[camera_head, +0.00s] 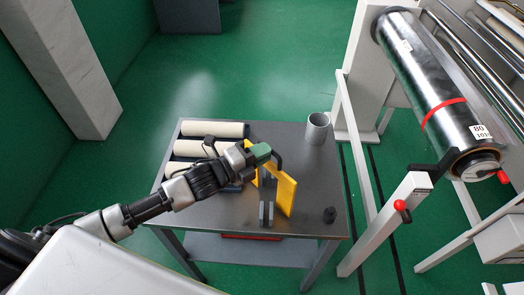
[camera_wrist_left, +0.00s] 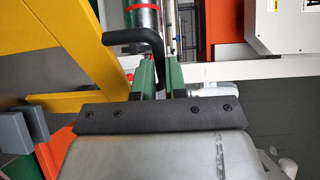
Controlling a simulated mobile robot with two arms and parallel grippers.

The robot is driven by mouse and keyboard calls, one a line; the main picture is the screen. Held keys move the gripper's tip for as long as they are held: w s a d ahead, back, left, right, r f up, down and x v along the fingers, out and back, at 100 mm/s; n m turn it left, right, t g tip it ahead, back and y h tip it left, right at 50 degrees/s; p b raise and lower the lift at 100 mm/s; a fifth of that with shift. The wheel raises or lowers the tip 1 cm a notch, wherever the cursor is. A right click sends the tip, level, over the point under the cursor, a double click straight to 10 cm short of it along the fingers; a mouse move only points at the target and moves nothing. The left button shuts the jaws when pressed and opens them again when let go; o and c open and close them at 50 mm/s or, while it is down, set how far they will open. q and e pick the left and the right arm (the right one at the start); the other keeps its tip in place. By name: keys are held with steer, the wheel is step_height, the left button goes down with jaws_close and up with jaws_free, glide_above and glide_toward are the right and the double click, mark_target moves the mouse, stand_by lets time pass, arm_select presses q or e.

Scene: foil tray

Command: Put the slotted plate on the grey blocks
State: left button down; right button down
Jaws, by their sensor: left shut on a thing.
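The yellow plate (camera_head: 286,192) stands on edge over the grey table, to the right of my left gripper. A yellow piece with an opening (camera_wrist_left: 75,30) fills the left of the left wrist view. Two upright grey blocks (camera_head: 266,212) stand close beside the plate; they also show at the lower left of the wrist view (camera_wrist_left: 38,125). My left gripper (camera_head: 265,156), with green fingers (camera_wrist_left: 161,75), is shut on a black bent handle (camera_wrist_left: 130,37). I cannot tell whether this handle joins the plate, or whether the plate touches the blocks. My right gripper is not in view.
Several cream rollers (camera_head: 214,129) lie at the table's back left. A machine with a shiny roller (camera_head: 430,85) stands to the right.

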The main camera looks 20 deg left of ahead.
arm_select(q)
steer(key=shift+f, duration=0.2)
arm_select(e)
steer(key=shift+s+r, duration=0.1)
arm_select(q)
steer(key=shift+f, duration=0.1)
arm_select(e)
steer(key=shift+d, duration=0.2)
arm_select(q)
steer(key=c, duration=1.6)
jaws_free()
steer(key=shift+f, duration=0.15)
steer(key=o, duration=0.4)
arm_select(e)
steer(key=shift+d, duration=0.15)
arm_select(q)
steer(key=shift+o, duration=0.2)
steer(key=shift+s, duration=0.1)
